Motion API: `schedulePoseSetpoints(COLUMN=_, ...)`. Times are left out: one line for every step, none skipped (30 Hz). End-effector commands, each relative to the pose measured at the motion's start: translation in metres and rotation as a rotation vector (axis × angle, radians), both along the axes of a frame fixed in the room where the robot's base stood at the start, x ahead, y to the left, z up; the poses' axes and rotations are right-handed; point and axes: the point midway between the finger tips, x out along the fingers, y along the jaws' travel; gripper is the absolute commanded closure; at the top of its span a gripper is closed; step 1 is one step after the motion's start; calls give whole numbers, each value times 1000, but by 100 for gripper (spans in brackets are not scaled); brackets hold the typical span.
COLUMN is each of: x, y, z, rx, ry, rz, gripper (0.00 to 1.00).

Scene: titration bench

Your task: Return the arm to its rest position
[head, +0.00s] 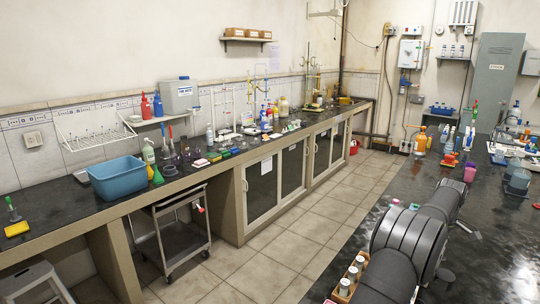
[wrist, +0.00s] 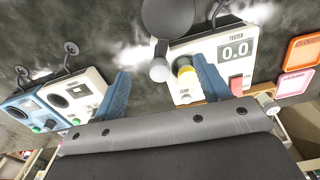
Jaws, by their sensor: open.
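In the wrist view my gripper (wrist: 160,68) shows as two blue fingers spread apart, with a wide grey bar behind them. The fingers are open and I see nothing held between them. Beyond the gap lie a round dark metal part and a white tester (wrist: 205,48) with a 0.0 display and a yellow-ringed part. Whether the fingers touch the tester I cannot tell. In the head view my dark grey arm (head: 408,238) reaches from the bottom edge over the black bench at right; the gripper cannot be made out clearly there.
Blue and white instruments with dials (wrist: 72,100) stand left of the fingers in the wrist view. An orange-framed tile (wrist: 303,49) lies at right. In the head view a wooden rack of vials (head: 347,284) sits close beside my arm. Bottles (head: 447,140) stand farther back.

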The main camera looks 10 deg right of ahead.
Motion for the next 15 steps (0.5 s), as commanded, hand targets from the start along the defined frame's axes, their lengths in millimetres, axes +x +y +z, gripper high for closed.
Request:
schedulePoseSetpoints(x=0, y=0, z=0, rx=1, ry=1, rz=-5, gripper=31)
schedulePoseSetpoints(x=0, y=0, z=0, rx=1, ry=1, rz=-8, gripper=31)
schedulePoseSetpoints(x=0, y=0, z=0, rx=1, ry=1, rz=-9, gripper=31)
schedulePoseSetpoints(x=0, y=0, z=0, rx=1, ry=1, rz=-10, gripper=31)
schedulePoseSetpoints(x=0, y=0, z=0, rx=1, ry=1, rz=-10, gripper=31)
schedulePoseSetpoints(x=0, y=0, z=0, rx=1, ry=1, rz=-10, gripper=31)
schedulePoseSetpoints(x=0, y=0, z=0, rx=1, ry=1, rz=-10, gripper=31)
schedulePoseSetpoints(x=0, y=0, z=0, rx=1, ry=1, rz=-10, gripper=31)
schedulePoseSetpoints(x=0, y=0, z=0, rx=1, ry=1, rz=-9, gripper=31)
schedulePoseSetpoints(x=0, y=0, z=0, rx=1, ry=1, rz=-9, gripper=31)
schedulePoseSetpoints(x=0, y=0, z=0, rx=1, ry=1, rz=-7, gripper=31)
schedulePoseSetpoints(x=0, y=0, z=0, rx=1, ry=1, rz=-2, gripper=31)
schedulePoseSetpoints(x=0, y=0, z=0, rx=1, ry=1, rz=4, gripper=31)
schedulePoseSetpoints(x=0, y=0, z=0, rx=1, ry=1, rz=12, gripper=31)
schedulePoseSetpoints(x=0, y=0, z=0, rx=1, ry=1, rz=26, gripper=31)
